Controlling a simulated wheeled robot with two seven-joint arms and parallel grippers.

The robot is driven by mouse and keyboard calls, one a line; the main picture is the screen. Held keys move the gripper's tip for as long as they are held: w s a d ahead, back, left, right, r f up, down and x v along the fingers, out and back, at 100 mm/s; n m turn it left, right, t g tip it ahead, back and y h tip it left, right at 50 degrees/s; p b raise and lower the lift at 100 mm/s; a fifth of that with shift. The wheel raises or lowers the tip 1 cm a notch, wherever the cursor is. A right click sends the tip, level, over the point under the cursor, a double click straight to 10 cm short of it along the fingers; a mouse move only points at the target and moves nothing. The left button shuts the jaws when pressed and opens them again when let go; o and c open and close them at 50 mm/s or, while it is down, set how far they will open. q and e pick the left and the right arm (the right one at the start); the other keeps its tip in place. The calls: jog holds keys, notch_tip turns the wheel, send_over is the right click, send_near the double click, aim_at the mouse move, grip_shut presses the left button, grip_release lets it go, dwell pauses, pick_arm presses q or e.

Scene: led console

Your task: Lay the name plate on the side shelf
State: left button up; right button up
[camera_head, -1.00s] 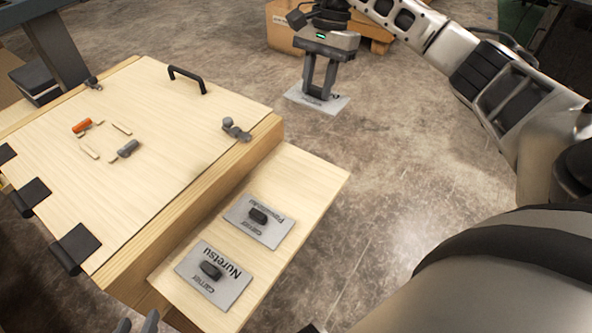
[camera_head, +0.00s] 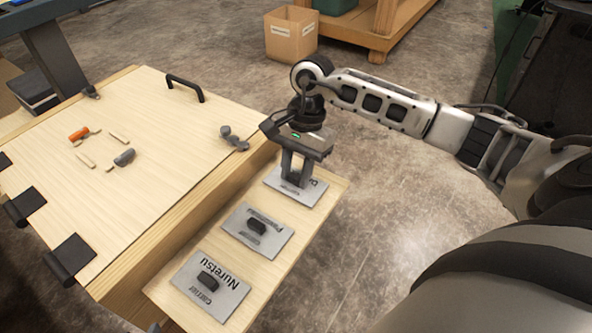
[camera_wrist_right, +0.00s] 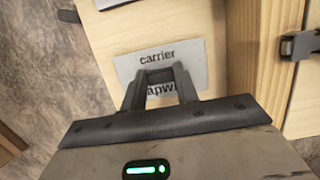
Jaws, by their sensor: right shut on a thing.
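My right gripper (camera_head: 291,181) is shut on a grey name plate (camera_head: 312,193) over the far end of the pale wooden side shelf (camera_head: 268,270). The plate lies flat; I cannot tell whether it touches the wood. In the right wrist view the held plate (camera_wrist_right: 190,55) reads "carrier" with a partly hidden second word, and the fingers (camera_wrist_right: 160,88) cover its grip. Two other plates, a middle one (camera_head: 275,236) and the "Nuretsu" plate (camera_head: 232,292), lie on the shelf with dark knobs. A small grey tip at the bottom edge may be my left gripper.
The console's wooden lid (camera_head: 150,165), with a black handle (camera_head: 186,86) and a grey latch (camera_head: 234,137), stands left of the shelf. A cardboard box (camera_head: 291,36) is on the floor at the back. The floor right of the shelf is clear.

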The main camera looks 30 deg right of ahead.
pick_arm(q)
jog(key=shift+w, duration=0.15)
pick_arm(e)
jog(key=shift+f, duration=0.1)
pick_arm(q)
jog(key=shift+d+f, duration=0.1)
jog(key=shift+f, duration=0.05)
pick_arm(e)
jog(key=shift+f, duration=0.15)
jog(key=o, duration=1)
jog(key=shift+w+d+r, duration=0.1)
jog(key=shift+r, duration=0.35)
pick_arm(q)
jog(key=r, duration=0.1)
jog(key=p, duration=0.1)
jog(key=r, duration=0.1)
jog(key=shift+s+a+r+t, duration=0.2)
jog(key=shift+a+r+t, duration=0.1)
jog(key=shift+r, duration=0.05)
pick_arm(e)
jog(key=v, duration=1.1)
jog(key=shift+r, duration=0.25)
